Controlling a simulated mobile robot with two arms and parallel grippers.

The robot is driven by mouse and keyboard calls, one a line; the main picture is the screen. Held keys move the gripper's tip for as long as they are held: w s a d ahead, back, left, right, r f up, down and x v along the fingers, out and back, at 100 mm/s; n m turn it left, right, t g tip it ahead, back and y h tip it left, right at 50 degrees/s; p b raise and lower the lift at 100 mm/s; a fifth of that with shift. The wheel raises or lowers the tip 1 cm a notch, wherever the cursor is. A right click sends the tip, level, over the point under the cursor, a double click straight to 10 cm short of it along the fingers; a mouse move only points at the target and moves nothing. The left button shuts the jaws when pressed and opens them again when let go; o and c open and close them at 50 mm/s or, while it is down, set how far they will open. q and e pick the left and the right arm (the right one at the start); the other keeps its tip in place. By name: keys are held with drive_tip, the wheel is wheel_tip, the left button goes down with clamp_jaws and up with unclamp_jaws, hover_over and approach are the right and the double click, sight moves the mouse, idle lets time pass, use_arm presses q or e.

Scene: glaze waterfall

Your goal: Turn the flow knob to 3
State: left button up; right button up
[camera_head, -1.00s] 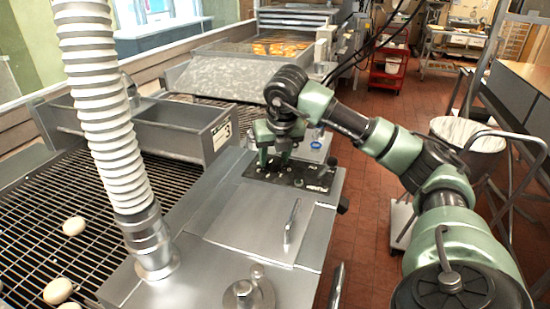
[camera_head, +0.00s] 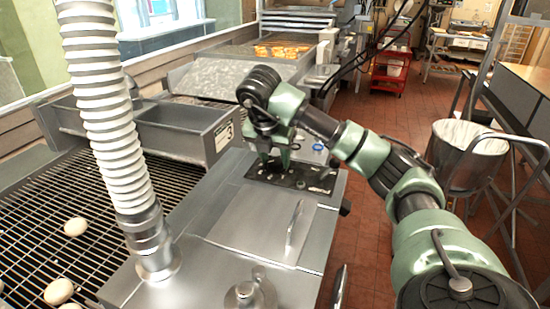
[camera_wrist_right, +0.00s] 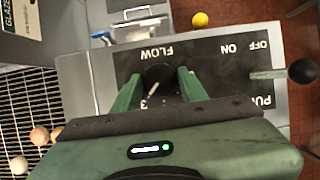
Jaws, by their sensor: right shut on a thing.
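The dark control panel (camera_head: 318,181) lies on the steel machine top, and it also shows in the right wrist view (camera_wrist_right: 222,72). The round black flow knob (camera_wrist_right: 158,75) sits below the word FLOW, upside down in that view. Its pale pointer mark slants down-left, towards the printed 3 (camera_wrist_right: 144,103). My right gripper (camera_head: 272,160) is over the panel's left part. In the wrist view its two green fingers (camera_wrist_right: 159,79) are shut on the knob, one on each side. The fingers partly hide the dial, so other numbers are not readable. My left gripper is not in view.
A pump lever with a black ball end (camera_wrist_right: 303,71) stands beside the knob. A ribbed white hose (camera_head: 105,110) rises at the left. A handled steel lid (camera_head: 245,222) is in front of the panel. A bin (camera_head: 462,160) stands on the right.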

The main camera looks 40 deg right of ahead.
idle(0.4)
drive_tip(key=o, duration=1.4)
drive_tip(key=shift+c, duration=0.2)
drive_tip(key=p+v, duration=0.2)
drive_tip(key=v, duration=0.5)
drive_tip(key=shift+r, duration=0.35)
drive_tip(key=shift+a+r, duration=0.1)
